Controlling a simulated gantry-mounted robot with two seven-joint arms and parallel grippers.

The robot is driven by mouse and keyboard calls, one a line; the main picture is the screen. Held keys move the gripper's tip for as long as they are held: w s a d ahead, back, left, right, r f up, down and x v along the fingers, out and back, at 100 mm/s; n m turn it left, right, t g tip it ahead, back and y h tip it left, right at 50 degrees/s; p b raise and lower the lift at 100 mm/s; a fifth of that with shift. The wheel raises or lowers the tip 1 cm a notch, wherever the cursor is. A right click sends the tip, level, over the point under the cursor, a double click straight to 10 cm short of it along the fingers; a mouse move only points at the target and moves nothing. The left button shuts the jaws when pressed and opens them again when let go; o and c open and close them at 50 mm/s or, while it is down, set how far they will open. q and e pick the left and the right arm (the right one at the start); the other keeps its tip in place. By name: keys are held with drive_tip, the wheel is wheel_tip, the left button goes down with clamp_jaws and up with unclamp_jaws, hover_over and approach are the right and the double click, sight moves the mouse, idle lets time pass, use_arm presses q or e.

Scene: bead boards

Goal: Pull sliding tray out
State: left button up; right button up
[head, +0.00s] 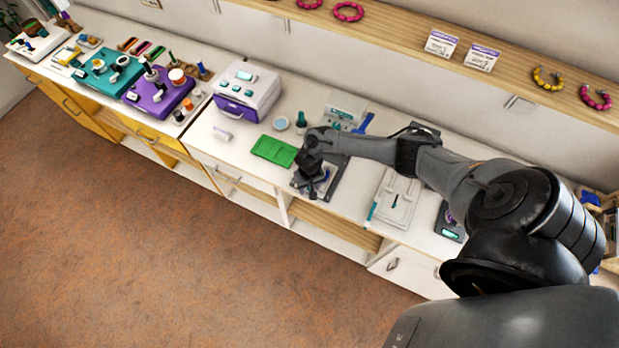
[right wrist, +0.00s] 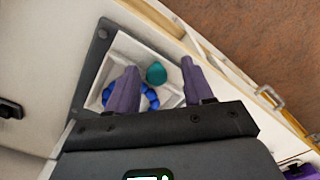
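My right gripper (head: 318,186) is over a dark grey board (head: 341,187) on the white counter in the head view. In the right wrist view, its two purple fingers (right wrist: 160,72) stand apart. Between and beyond them is a pale tray (right wrist: 119,51) set in a dark grey frame (right wrist: 94,50). The tray holds blue beads (right wrist: 149,97) and a teal rounded piece (right wrist: 156,73). The fingers hide part of the tray, and I cannot tell whether they touch it. My left gripper is not in view.
A green tray (head: 273,151) lies left of the board. A white and purple case (head: 246,92) stands farther left. A pale board (head: 396,199) lies to the right. Small dishes and a teal bottle (head: 301,121) stand behind. The counter's front edge is close; the floor (head: 150,240) is clear.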

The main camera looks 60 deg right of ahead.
drive_tip(key=shift+d, duration=0.1)
drive_tip(key=shift+r, duration=0.45)
wheel_tip(320, 180, up, 10)
drive_tip(key=p, duration=0.2)
drive_tip(key=shift+p, duration=0.3)
